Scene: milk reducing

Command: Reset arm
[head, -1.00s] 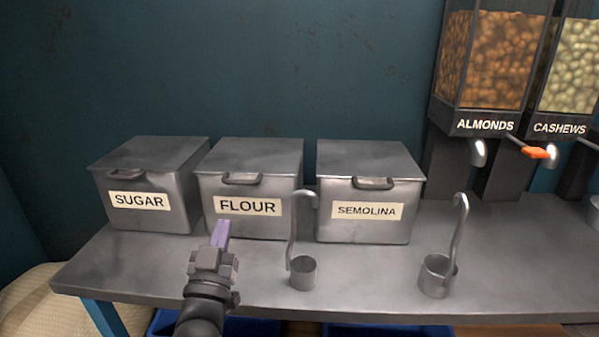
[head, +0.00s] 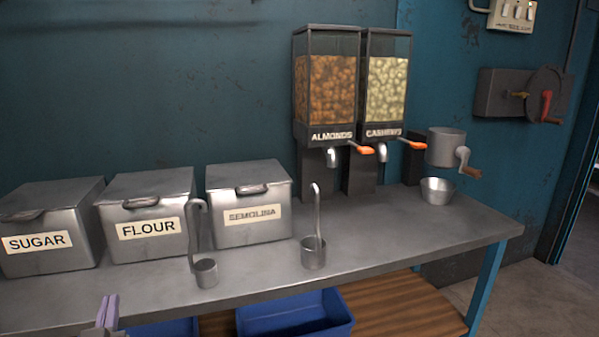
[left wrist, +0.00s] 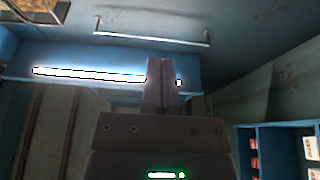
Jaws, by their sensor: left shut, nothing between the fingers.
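My left gripper (head: 108,311) shows at the bottom left of the head view, in front of the table's front edge. Its purple fingers point up and are together, with nothing between them. In the left wrist view the shut fingers (left wrist: 162,84) point toward a wall with a bright strip light. The gripper is apart from the bins and ladles. My right gripper is not in view.
The metal table (head: 400,232) holds sugar (head: 55,215), flour (head: 150,205) and semolina (head: 250,195) bins, two ladles (head: 206,273) (head: 313,254), nut dispensers (head: 328,90) and a metal bowl (head: 437,192). A blue crate (head: 295,315) sits below.

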